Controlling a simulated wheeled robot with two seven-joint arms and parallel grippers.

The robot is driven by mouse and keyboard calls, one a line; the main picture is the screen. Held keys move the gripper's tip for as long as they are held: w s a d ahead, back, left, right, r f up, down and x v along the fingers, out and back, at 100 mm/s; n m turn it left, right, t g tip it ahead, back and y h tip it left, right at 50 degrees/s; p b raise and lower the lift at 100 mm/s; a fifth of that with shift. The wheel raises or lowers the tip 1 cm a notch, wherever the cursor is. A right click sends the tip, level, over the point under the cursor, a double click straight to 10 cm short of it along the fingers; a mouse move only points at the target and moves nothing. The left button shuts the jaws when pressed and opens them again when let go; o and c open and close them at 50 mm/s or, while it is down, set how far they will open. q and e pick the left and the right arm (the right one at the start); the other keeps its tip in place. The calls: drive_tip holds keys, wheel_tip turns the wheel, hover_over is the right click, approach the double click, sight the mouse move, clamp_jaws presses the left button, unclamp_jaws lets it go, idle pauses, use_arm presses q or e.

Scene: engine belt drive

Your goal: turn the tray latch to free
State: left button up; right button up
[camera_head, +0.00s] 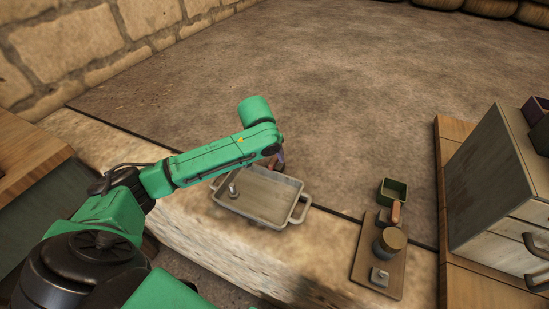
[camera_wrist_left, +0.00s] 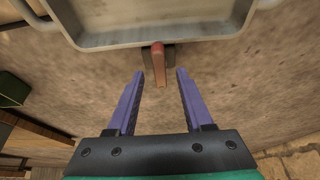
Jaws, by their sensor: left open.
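The grey metal tray (camera_head: 262,197) sits on the stone ledge, with a handle at each end. Its wall also shows at the top of the left wrist view (camera_wrist_left: 150,38). A reddish-brown latch lever (camera_wrist_left: 159,62) on a dark mount stands beside the tray's rim. My left gripper (camera_wrist_left: 160,74) is open and empty, its purple fingers on either side of the lever's tip in the picture. I cannot tell whether they touch it. In the head view, my left gripper (camera_head: 280,158) is mostly behind my green arm at the tray's far edge, and the latch is hidden.
A wooden board (camera_head: 366,268) to the right carries a round-topped canister (camera_head: 389,243) and a small metal block (camera_head: 380,277). A dark green box (camera_head: 393,190) stands behind it. A grey drawer cabinet (camera_head: 490,180) stands at the far right. The ground behind the tray is clear.

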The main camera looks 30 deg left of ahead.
use_arm(q)
drive_tip(key=shift+x, duration=1.1)
use_arm(e)
drive_tip(key=shift+w+f, duration=0.1)
drive_tip(key=shift+w, duration=0.4)
use_arm(q)
clamp_jaws()
use_arm(e)
drive_tip(key=shift+s, duration=0.2)
